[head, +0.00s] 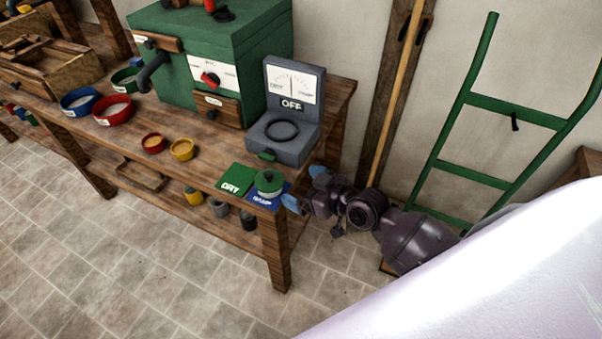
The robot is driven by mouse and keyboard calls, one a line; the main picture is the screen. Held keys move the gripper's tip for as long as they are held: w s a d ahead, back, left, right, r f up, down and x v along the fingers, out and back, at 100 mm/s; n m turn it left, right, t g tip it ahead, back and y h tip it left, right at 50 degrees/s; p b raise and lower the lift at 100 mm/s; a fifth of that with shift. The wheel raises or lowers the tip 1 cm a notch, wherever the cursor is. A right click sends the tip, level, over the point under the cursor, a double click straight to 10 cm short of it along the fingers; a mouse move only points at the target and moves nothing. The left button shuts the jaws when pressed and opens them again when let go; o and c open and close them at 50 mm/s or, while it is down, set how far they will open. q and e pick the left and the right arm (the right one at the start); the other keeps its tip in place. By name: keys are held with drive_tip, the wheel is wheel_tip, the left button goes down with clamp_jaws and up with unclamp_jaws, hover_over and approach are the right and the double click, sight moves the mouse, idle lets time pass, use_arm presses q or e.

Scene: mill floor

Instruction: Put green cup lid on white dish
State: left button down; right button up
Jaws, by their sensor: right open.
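A round green piece with a raised knob (268,181), which looks like the green cup lid, sits on the blue card marked DAMP (264,200) at the bench's right end. I cannot tell whether a cup is under it. My right gripper (304,188) is open and empty, just right of the card, with its blue fingertips pointing toward the lid and apart from it. I cannot make out a white dish in this view. My left gripper is not in view.
A green card marked DRY (236,180) lies left of the lid. Behind stands a grey meter marked OFF (291,103). Red (153,143) and yellow (182,149) small bowls sit further left, beside a big green machine (205,50). A green hand truck (485,110) leans on the wall.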

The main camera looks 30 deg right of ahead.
drive_tip(key=s+d+f+m+h, duration=0.2)
drive_tip(key=s+f, duration=0.3)
drive_tip(key=s, duration=0.3)
drive_tip(key=s+d+f+m+g+h, duration=0.1)
drive_tip(key=s+d+f+m+h, duration=0.1)
drive_tip(key=s, duration=0.7)
wheel_tip(320, 180, down, 4)
drive_tip(key=d+h, duration=0.1)
drive_tip(key=h, duration=0.1)
drive_tip(key=shift+d+r+h, duration=0.15)
drive_tip(key=shift+d+h, duration=0.15)
drive_tip(key=shift+h, duration=0.1)
